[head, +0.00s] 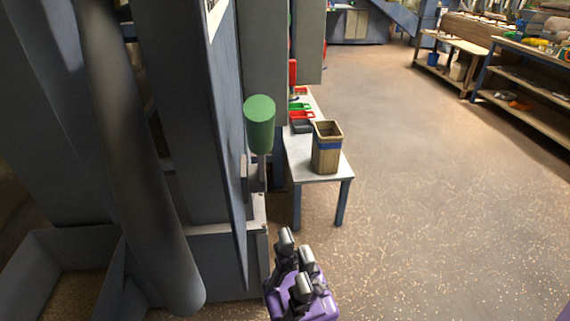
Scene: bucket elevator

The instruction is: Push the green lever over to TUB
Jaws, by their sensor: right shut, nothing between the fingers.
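The green lever (259,122) stands out from the side of the grey machine, with a thick green knob on a short stem. The stem runs down to a bracket near a small ledge. My right gripper (291,254), purple with dark fingers, is below the lever and a little to its right, apart from it. It is shut and empty. No TUB label can be made out in this view. My left gripper does not show.
A thick grey pipe (137,170) and an open trough (65,270) are at left. The floor at right is clear.

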